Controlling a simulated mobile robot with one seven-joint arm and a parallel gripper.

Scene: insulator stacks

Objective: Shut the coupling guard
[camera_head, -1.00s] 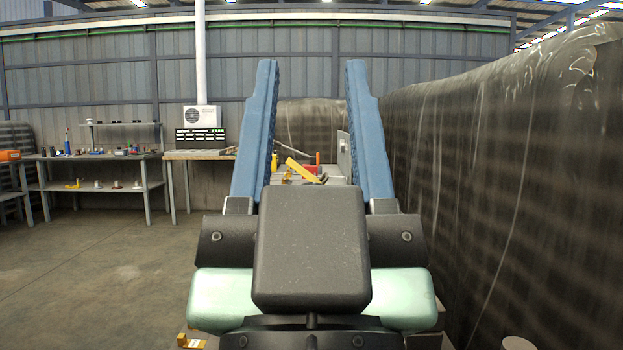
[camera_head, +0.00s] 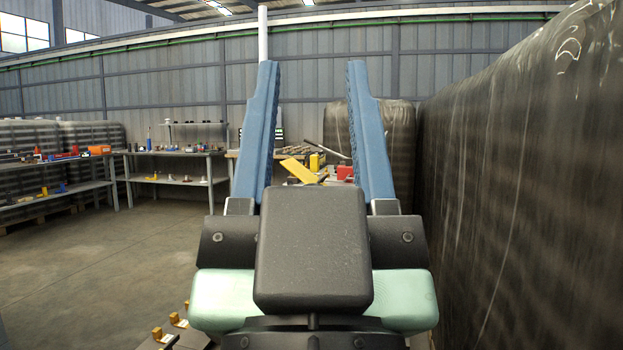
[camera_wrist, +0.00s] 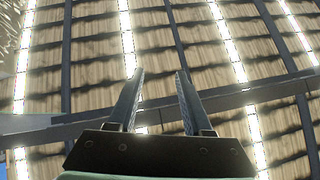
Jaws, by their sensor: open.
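My gripper (camera_head: 311,66) is raised in front of the head camera. Its two blue fingers stand wide apart with nothing between them. In the wrist view, my gripper (camera_wrist: 160,72) is also open and empty, with the roof behind it. A yellow tilted plate (camera_head: 298,171) shows between the fingers, on a cluttered bench some way off. It may be the coupling guard, but I cannot tell for sure. My gripper is well short of it, and my arm hides much of that bench.
A tall stack in dark wrap (camera_head: 505,190) runs close along the right. A shelved bench (camera_head: 182,153) stands at the back left, and another bench (camera_head: 70,200) is at the far left. Small brass-coloured parts (camera_head: 175,322) show at the lower left. The floor (camera_head: 120,255) on the left is open.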

